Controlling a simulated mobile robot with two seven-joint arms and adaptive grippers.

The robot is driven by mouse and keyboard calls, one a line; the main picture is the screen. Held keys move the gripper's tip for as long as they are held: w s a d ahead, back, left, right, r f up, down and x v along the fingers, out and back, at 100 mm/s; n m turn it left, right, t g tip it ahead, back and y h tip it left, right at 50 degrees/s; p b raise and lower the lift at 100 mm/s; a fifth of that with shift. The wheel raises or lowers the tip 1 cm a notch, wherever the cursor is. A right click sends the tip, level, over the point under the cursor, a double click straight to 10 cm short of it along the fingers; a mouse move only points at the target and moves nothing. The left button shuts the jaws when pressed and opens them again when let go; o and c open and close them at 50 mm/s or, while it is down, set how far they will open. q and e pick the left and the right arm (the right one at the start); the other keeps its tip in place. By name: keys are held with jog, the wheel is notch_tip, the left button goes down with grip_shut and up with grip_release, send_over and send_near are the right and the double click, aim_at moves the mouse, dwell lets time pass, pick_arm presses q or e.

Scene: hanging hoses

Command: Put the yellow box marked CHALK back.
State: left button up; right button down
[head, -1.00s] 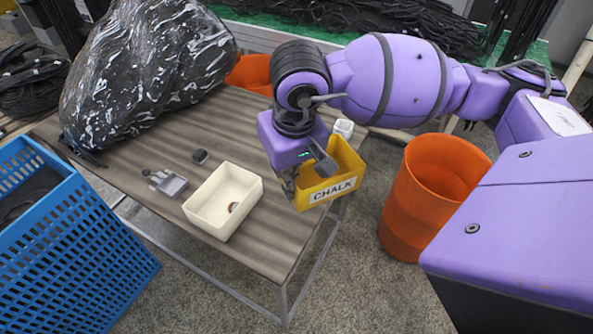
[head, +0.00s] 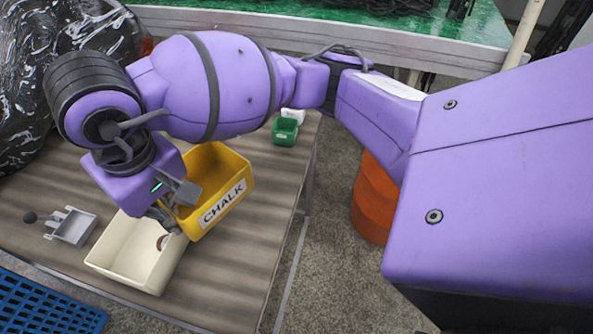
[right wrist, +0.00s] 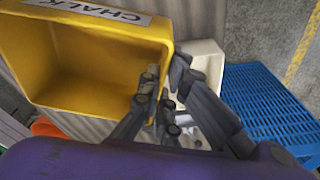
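The yellow box marked CHALK (head: 228,205) is over the wooden table, with its open side up and its label facing the front right. My right gripper (head: 172,212) is shut on the box's left wall; in the right wrist view the fingers (right wrist: 160,95) straddle the rim of the yellow box (right wrist: 90,65). The box is close beside a cream open bin (head: 128,265), which also shows in the right wrist view (right wrist: 206,52). I cannot tell whether the box touches the table or the bin. My left gripper is not in view.
A green container (head: 285,132) and a white one behind it stand at the table's back right. The table's right strip is clear.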

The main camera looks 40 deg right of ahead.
aim_at(201, 184)
jog(key=shift+w+f, duration=0.2)
jog(key=shift+w, duration=0.15)
jog(key=d+f, duration=0.1)
jog(key=d, duration=0.1)
jog(key=w+d+f, duration=0.1)
jog(key=d, duration=0.2)
jog(key=w+d+f, duration=0.1)
jog(key=d, duration=0.1)
jog(key=shift+w+d+f+p, duration=0.2)
jog(key=shift+d+p, duration=0.1)
jog(key=shift+d, duration=0.05)
jog(key=d+f, duration=0.1)
jog(key=w+d+f, duration=0.1)
jog(key=f, duration=0.1)
jog(key=d+f, duration=0.1)
jog(key=shift+w+d+f, duration=0.25)
jog(key=shift+d+f, duration=0.45)
jog(key=shift+f, duration=0.1)
jog(key=f, duration=0.3)
jog(key=shift+w+d+f, duration=0.1)
jog(key=shift+d+f, duration=0.05)
jog(key=shift+d, duration=0.1)
jog(key=shift+f, duration=0.4)
jog(key=c, duration=2)
grip_release()
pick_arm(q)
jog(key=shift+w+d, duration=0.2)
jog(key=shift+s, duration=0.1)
pick_arm(e)
jog(key=shift+r, duration=0.1)
